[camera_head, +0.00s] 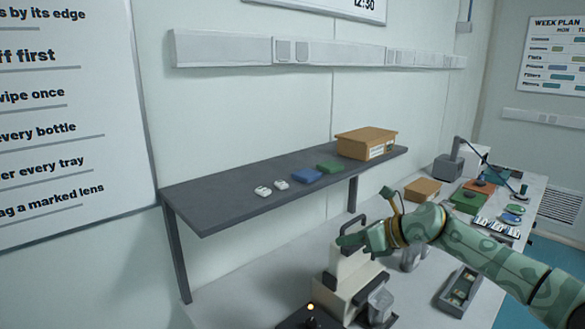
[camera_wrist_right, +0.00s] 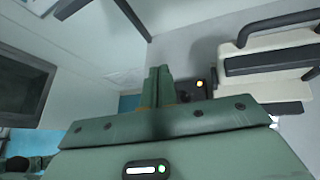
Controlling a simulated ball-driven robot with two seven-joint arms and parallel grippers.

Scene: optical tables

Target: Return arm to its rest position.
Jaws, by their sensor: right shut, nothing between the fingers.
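My right arm comes in from the right in the head view, green with darker patches. Its gripper (camera_head: 345,241) is in front of a cream device (camera_head: 350,285) with a dark handle, below the dark shelf. I cannot tell whether it touches the device. In the right wrist view the two green fingers (camera_wrist_right: 158,88) are together with nothing between them. The cream device with its black handle (camera_wrist_right: 275,25) shows at the right of that view. My left gripper is in neither view.
A dark shelf (camera_head: 225,195) on legs carries white, blue and green items and a cardboard box (camera_head: 365,143). The white table (camera_head: 245,302) holds a grey tray (camera_head: 459,291), a brown box (camera_head: 422,190) and several small parts at the right. The table's left front part looks clear.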

